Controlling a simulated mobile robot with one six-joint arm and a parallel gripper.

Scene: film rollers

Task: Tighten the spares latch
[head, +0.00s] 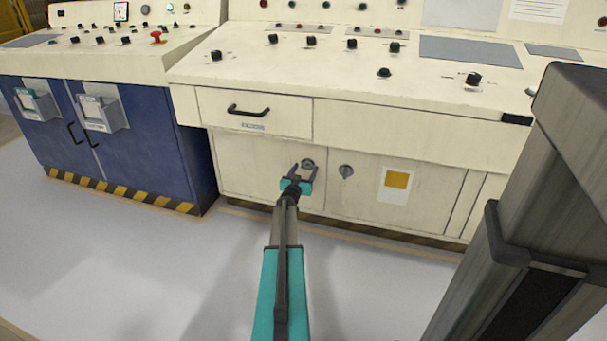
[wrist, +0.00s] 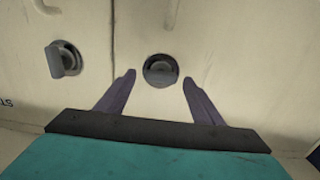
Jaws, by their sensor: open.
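Two round grey latches sit on the cream cabinet front below the drawer. One latch (head: 308,163) is directly ahead of my gripper (head: 305,170); the other latch (head: 346,171) is to its right. No readable name shows which is the spares latch. In the wrist view the nearer latch (wrist: 160,70) lies between the tips of my open gripper (wrist: 158,79), with a gap on both sides. Its knob lies roughly crosswise. The other latch (wrist: 62,60) is at left there, its knob more upright. I cannot tell how far the fingertips are from the panel.
A drawer (head: 255,113) with a black handle is above the latches, under a console top (head: 380,75) with several knobs. A blue cabinet (head: 140,145) stands at left. A yellow-marked notice (head: 396,185) is right of the latches. The grey floor (head: 130,255) is clear.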

